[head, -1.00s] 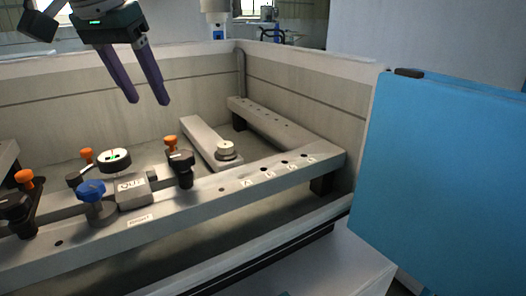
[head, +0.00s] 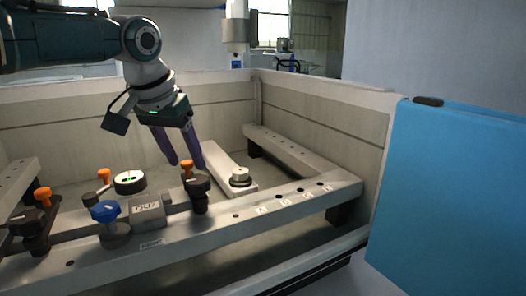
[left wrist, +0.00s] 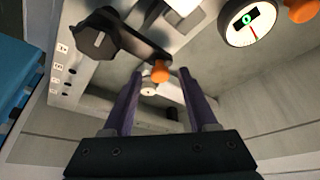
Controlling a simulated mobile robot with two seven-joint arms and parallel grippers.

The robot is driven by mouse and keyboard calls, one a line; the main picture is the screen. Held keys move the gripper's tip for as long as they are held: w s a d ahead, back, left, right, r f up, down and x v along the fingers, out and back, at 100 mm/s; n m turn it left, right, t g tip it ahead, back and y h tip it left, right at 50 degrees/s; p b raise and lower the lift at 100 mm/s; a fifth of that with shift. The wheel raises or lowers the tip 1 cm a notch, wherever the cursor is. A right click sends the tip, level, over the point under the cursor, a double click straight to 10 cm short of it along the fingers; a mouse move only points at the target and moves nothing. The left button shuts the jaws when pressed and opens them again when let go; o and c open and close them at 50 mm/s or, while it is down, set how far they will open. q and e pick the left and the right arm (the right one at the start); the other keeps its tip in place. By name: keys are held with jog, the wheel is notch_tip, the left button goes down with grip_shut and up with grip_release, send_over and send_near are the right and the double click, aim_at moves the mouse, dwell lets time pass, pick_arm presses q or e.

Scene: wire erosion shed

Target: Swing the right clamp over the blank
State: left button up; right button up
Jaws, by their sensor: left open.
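The right clamp (head: 198,188) is a black arm with a large black knob and an orange knob, standing on the front grey rail. Its arm points back, away from the grey block (head: 148,211), which looks like the blank and sits just to its left. My left gripper (head: 186,165) is open and points down, its purple fingers at the orange knob. In the left wrist view the clamp (left wrist: 128,42) shows its orange knob (left wrist: 160,72) between the fingertips (left wrist: 160,74); I cannot tell whether they touch. My right gripper is not in view.
A blue knob (head: 105,213), a round dial (head: 130,182) and another black clamp with an orange knob (head: 38,215) stand to the left. A round pale piece (head: 239,175) sits on a bar behind. A blue panel (head: 450,200) fills the right. The rail's right end has only holes and labels.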

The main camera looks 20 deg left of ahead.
pick_arm(q)
grip_shut()
dwell(0.4)
dwell(0.9)
